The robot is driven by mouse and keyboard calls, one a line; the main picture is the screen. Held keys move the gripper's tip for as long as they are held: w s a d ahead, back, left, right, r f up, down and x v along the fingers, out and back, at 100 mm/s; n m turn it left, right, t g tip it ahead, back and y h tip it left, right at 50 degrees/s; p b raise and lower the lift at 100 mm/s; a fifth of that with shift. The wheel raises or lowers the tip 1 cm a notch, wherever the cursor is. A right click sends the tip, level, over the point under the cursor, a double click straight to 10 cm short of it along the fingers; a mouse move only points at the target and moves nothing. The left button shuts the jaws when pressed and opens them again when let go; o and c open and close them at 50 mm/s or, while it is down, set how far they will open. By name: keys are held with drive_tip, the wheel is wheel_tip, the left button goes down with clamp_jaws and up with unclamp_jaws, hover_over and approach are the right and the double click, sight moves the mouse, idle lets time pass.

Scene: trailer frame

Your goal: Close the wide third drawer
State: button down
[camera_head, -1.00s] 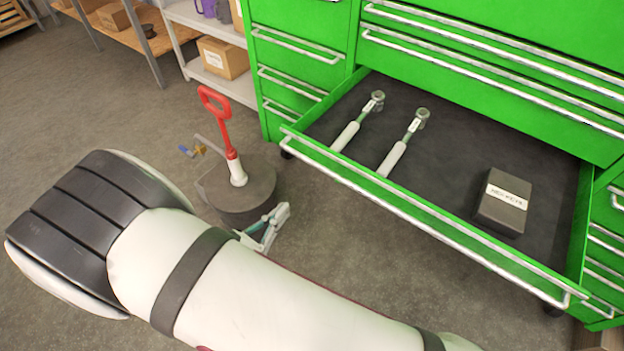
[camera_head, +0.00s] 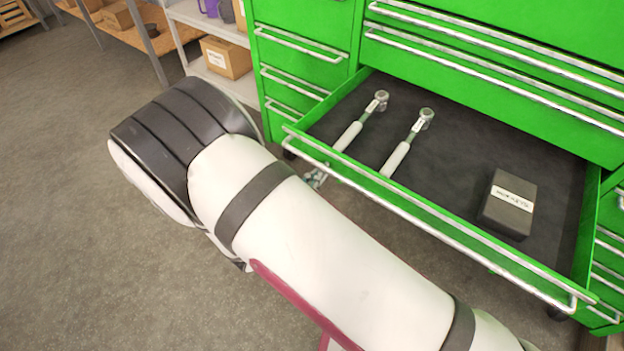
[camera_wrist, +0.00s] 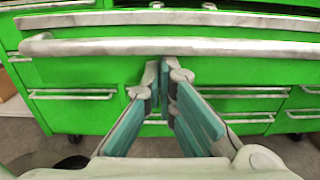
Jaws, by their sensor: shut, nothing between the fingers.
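The wide third drawer (camera_head: 420,217) of the green cabinet stands pulled well out, with a silver handle bar along its front. Its dark lining holds two white-handled metal tools (camera_head: 347,137) (camera_head: 395,159) and a dark labelled box (camera_head: 509,204). My gripper (camera_head: 318,177) shows only in part beside the left portion of the drawer front; my arm hides the rest. In the wrist view my gripper (camera_wrist: 166,68) has its teal-padded fingers together and empty, tips just below a handle bar (camera_wrist: 170,46) in the picture. Whether they touch anything is unclear.
Narrow green drawers with silver handles (camera_head: 300,43) flank the wide ones on the left. A grey shelf with a cardboard box (camera_head: 226,58) stands at the upper left. Open grey floor (camera_head: 60,200) lies left of my arm.

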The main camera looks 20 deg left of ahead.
sight(390, 101)
drive_tip(key=shift+w, duration=0.15)
drive_tip(key=b+x, duration=0.4)
drive_tip(key=x, duration=1.3)
drive_tip(key=b+x, duration=0.3)
drive_tip(key=x, duration=1.4)
drive_tip(key=shift+w+d+f+b, duration=0.1)
drive_tip(key=shift+w+f+b, duration=0.05)
drive_tip(key=shift+f+b, duration=0.15)
drive_tip(key=shift+w+d+r, duration=0.1)
drive_tip(key=shift+w+d, duration=0.05)
drive_tip(key=shift+w, duration=0.3)
drive_tip(key=shift+w+r, duration=0.1)
drive_tip(key=shift+d+r, duration=0.1)
